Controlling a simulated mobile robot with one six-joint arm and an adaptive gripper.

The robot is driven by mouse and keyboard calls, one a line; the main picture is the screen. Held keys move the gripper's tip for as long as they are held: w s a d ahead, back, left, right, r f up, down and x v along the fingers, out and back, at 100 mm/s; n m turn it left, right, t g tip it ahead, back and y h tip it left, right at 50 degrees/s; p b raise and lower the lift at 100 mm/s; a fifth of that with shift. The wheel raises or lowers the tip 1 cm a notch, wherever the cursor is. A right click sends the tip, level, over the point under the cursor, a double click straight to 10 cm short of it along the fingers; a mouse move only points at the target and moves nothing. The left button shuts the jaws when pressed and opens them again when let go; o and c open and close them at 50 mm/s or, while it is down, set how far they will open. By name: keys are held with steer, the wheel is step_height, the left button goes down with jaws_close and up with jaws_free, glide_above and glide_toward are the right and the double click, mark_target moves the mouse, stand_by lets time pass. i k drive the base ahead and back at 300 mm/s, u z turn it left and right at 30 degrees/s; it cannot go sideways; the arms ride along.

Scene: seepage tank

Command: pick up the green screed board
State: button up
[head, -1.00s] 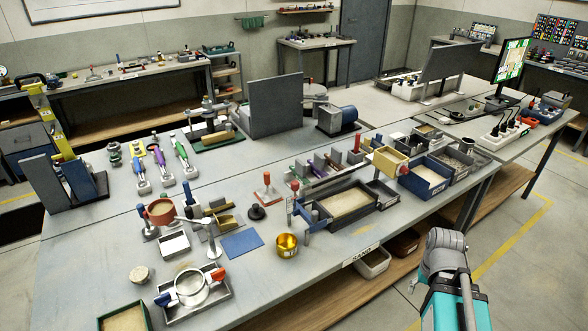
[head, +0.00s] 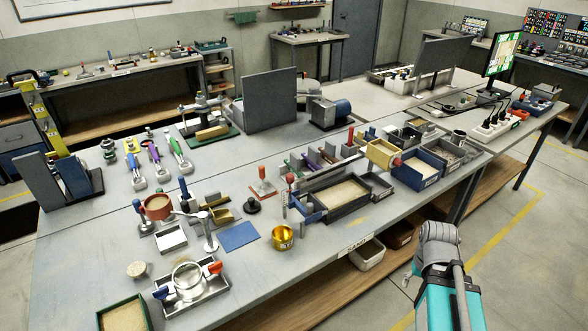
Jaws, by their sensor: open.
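A row of small coloured upright pieces stands in a rack behind the sand tray on the long grey bench. A small green piece (head: 287,169) at the left end of this row looks like the green screed board, but it is too small to be sure. Purple and red pieces stand to its right. My arm shows at the lower right, off the bench's front edge, well apart from the row. My gripper is not visible.
A dark tray of sand (head: 345,199) stands in front of the row. A tall grey panel (head: 270,100) stands behind. Floor is clear at right.

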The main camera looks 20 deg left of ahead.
mark_target(294, 164)
steer(key=k, duration=1.3)
steer(key=u, duration=0.5)
steer(key=i, duration=1.8)
steer(key=z, duration=0.6)
steer(key=i, duration=0.5)
steer(key=z, duration=0.35)
